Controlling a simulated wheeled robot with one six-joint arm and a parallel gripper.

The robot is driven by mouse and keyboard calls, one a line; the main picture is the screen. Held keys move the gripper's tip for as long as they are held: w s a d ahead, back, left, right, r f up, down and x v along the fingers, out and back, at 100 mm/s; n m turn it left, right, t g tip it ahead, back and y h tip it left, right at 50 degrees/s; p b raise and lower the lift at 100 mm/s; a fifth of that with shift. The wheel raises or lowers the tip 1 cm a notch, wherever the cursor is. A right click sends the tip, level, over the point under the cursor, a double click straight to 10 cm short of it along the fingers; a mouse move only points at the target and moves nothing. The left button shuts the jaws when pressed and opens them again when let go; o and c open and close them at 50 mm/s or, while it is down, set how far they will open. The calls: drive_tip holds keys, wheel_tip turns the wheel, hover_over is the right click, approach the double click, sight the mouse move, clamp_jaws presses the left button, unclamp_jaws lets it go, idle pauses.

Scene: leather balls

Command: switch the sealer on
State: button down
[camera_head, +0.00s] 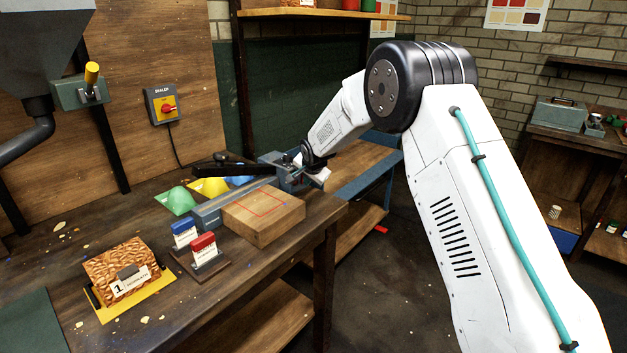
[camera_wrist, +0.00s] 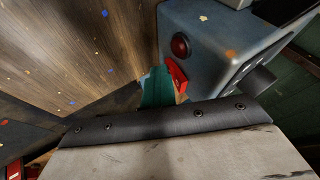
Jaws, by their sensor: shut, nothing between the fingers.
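The sealer (camera_head: 207,214) is a long blue-grey bench machine with a black arm (camera_head: 228,168) above its bar, standing near the bench's far edge. Its grey-blue end box fills the upper right of the wrist view (camera_wrist: 215,42). The box carries a dark red round lamp (camera_wrist: 181,46), which looks unlit, a red switch (camera_wrist: 177,73) and a black knob (camera_wrist: 258,82). My gripper (camera_head: 305,172) is at the box end of the sealer, shut and empty. Its teal tip (camera_wrist: 157,90) appears close beside the red switch; I cannot tell whether they touch.
A wall box marked SEALER (camera_head: 163,105) has a red knob on yellow. A wooden block (camera_head: 264,215) lies in front of the sealer. Blue and red card holders (camera_head: 203,247) and a brown block on a yellow tray (camera_head: 123,272) stand nearer. Green, yellow and blue heaps lie behind.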

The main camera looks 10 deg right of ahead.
drive_tip(key=shift+w+r, duration=0.1)
drive_tip(key=shift+r, duration=0.8)
drive_tip(key=shift+d, duration=0.1)
drive_tip(key=shift+s+d, duration=0.2)
drive_tip(key=shift+d, duration=0.05)
drive_tip(key=shift+s+d+r, duration=0.15)
drive_tip(key=shift+s+d, duration=0.95)
drive_tip(key=shift+s, duration=0.05)
drive_tip(key=v, duration=1)
drive_tip(key=shift+s+a, duration=0.15)
